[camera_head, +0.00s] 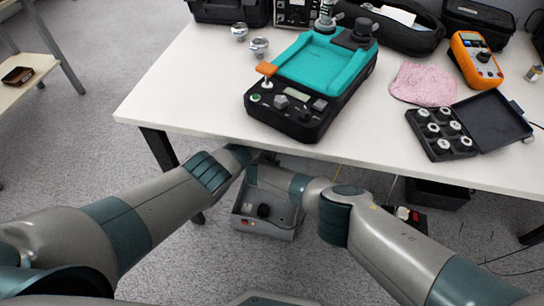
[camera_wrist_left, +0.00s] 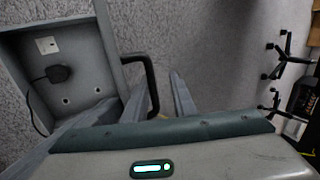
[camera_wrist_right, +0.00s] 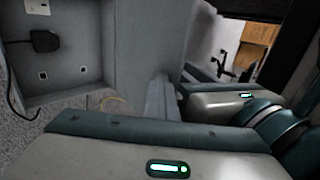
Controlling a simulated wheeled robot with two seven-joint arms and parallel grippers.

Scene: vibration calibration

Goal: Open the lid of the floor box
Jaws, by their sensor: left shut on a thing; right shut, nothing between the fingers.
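The grey floor box (camera_head: 268,220) stands on the carpet under the table's front edge. Its lid stands raised, so the inside shows; the lid is a flat grey panel in the right wrist view (camera_wrist_right: 145,38) and nearly edge-on in the left wrist view (camera_wrist_left: 107,42). My left gripper (camera_wrist_left: 158,88) is shut on the lid's dark handle (camera_wrist_left: 151,72). My right gripper (camera_wrist_right: 161,82) is shut and empty, close in front of the lid panel; I cannot tell whether it touches. In the head view both grippers are mostly hidden by the arms and table edge.
A black plug (camera_wrist_right: 42,40) with a cord sits in the box beside a white socket (camera_wrist_right: 38,7). The white table (camera_head: 200,100) overhangs the box and carries a teal device (camera_head: 325,70). Wheeled chair legs (camera_wrist_left: 284,55) stand farther off.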

